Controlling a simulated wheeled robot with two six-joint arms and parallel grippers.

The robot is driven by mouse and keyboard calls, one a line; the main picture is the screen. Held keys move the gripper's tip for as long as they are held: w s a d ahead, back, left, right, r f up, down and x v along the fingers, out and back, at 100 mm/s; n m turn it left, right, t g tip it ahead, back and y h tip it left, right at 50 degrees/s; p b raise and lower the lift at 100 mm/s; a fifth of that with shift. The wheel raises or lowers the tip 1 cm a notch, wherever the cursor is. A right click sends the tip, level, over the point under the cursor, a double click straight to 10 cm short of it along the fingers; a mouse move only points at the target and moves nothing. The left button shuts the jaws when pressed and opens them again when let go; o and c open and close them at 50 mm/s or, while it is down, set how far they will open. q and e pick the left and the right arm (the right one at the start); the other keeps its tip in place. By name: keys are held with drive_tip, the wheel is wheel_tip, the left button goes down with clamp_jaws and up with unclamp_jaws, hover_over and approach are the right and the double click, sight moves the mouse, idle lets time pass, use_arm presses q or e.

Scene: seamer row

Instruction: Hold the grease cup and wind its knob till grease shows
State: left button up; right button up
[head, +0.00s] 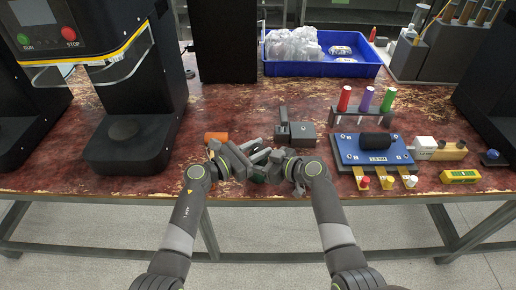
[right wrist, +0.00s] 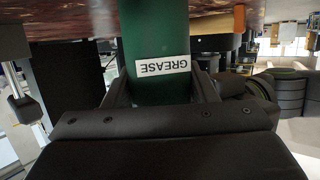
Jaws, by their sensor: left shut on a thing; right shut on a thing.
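The grease cup is a green cylinder (right wrist: 155,38) with a white GREASE label, upside down in the right wrist view. My right gripper (right wrist: 160,90) is shut on it, one finger on each side. In the head view only a small green part (head: 259,178) shows between my grippers, at the table's front edge. My left gripper (head: 246,160) meets my right gripper (head: 272,166) there and is shut at the cup's knob end. The knob is hidden behind the fingers, and no grease can be made out.
An orange cylinder (head: 216,137) lies just behind my left gripper. A dark grey block with a lever (head: 296,132) stands behind my right one. A blue fixture (head: 350,151) is to the right, a seamer (head: 130,110) to the left. A blue tray (head: 330,69) stands behind.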

use_arm(q)
drive_tip(key=m+g+h, duration=0.1)
drive_tip(key=m+g, duration=0.1)
drive_tip(key=m+g+h, duration=0.1)
drive_tip(key=g, duration=0.2)
drive_tip(key=shift+w+m+h, duration=0.1)
drive_tip(key=shift+m+h, duration=0.2)
drive_tip(key=shift+m, duration=0.1)
drive_tip(key=shift+f+m+g+h, duration=0.1)
drive_tip(key=shift+m+g+h, duration=0.2)
drive_tip(key=shift+m+g, duration=1.2)
drive_tip(key=shift+g, duration=1.2)
drive_tip(key=o, duration=0.7)
drive_tip(key=shift+a, duration=0.1)
drive_tip(key=a, duration=0.7)
drive_tip(key=shift+a, duration=0.25)
